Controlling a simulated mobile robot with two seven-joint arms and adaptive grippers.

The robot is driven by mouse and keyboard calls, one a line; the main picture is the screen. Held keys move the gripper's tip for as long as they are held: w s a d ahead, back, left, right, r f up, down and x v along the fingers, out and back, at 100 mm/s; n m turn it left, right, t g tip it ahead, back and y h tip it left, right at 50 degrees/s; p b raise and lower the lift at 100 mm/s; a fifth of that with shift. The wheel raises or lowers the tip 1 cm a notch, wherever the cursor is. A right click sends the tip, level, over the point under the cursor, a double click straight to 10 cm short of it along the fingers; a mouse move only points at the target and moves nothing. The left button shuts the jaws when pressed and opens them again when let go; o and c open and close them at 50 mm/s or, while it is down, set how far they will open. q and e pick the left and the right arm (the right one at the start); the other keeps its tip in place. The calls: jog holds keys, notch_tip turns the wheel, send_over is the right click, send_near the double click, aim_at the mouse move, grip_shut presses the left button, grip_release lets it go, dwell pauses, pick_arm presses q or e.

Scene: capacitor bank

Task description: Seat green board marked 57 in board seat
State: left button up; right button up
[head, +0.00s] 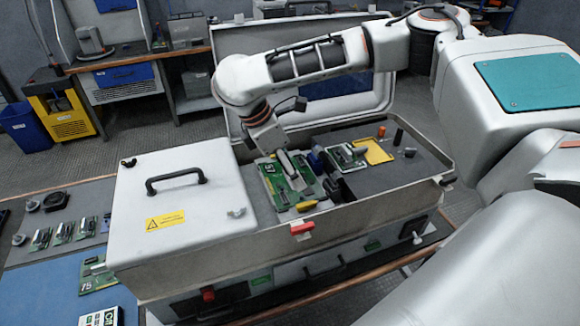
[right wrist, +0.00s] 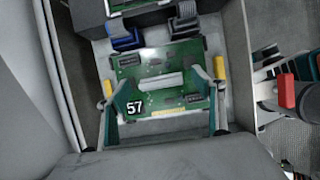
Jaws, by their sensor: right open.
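The green board marked 57 (head: 271,182) lies inside the open case, left of its middle. In the right wrist view the board (right wrist: 170,78) lies flat, with a pale bar across its middle and its 57 label at lower left. Yellow tabs (right wrist: 219,67) stand at its left and right sides. My right gripper (head: 288,166) is low over the board. In the wrist view its teal fingers (right wrist: 166,112) are spread apart, one towards each side of the board. I cannot tell whether they touch it. The board seat under the board is hidden. My left gripper is not in view.
Another green board (head: 346,158) and a yellow plate (head: 374,151) lie further right. The closed white lid (head: 180,208) covers the left part. A red latch (head: 302,228) is on the front rim.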

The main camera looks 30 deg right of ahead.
jog(key=v, duration=1.2)
jog(key=shift+s+f, duration=0.1)
jog(key=shift+f, duration=0.05)
